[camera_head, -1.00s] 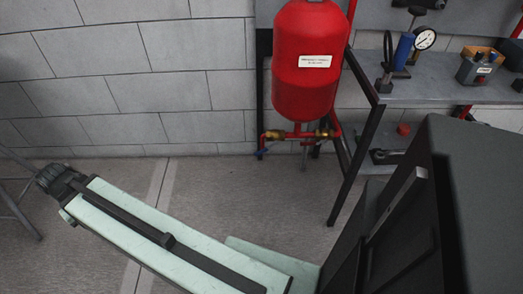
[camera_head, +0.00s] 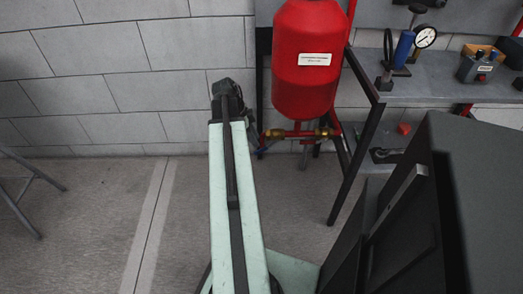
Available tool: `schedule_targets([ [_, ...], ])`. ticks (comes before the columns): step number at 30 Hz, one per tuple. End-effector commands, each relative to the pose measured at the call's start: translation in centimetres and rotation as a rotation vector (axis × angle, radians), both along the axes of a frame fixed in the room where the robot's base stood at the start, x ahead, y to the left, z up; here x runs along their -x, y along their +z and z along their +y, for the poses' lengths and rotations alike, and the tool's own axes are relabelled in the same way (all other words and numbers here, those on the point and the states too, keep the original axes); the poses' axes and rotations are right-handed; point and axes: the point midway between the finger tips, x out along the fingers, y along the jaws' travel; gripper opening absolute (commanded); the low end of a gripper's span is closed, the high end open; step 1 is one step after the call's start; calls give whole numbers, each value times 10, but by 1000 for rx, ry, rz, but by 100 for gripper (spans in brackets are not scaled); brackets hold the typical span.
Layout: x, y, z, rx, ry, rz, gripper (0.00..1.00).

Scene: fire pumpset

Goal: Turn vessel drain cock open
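A red pressure vessel (camera_head: 308,90) with a white label (camera_head: 314,59) hangs in a dark frame by the wall. Below it runs a short red pipe with brass valves; one brass valve (camera_head: 276,133) is at the left and another (camera_head: 322,133) at the right. A small blue handle (camera_head: 262,151) shows by the left valve, partly behind my arm. I cannot tell which valve is the drain cock or how its handle is set. My pale green arm points away toward the wall. Its dark end (camera_head: 228,90) is left of the vessel, and the gripper's fingers cannot be made out.
A large dark cabinet (camera_head: 450,190) fills the lower right. The floor (camera_head: 90,225) at left is mostly clear.

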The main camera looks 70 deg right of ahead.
Motion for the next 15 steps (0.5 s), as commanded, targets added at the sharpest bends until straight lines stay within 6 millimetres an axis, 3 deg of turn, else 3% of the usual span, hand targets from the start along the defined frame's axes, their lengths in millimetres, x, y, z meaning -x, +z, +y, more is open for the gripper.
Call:
schedule_targets([
  [9, 18, -56, -7, -1, 1, -1, 30],
  [15, 25, -70, -10, -1, 1, -1, 30],
])
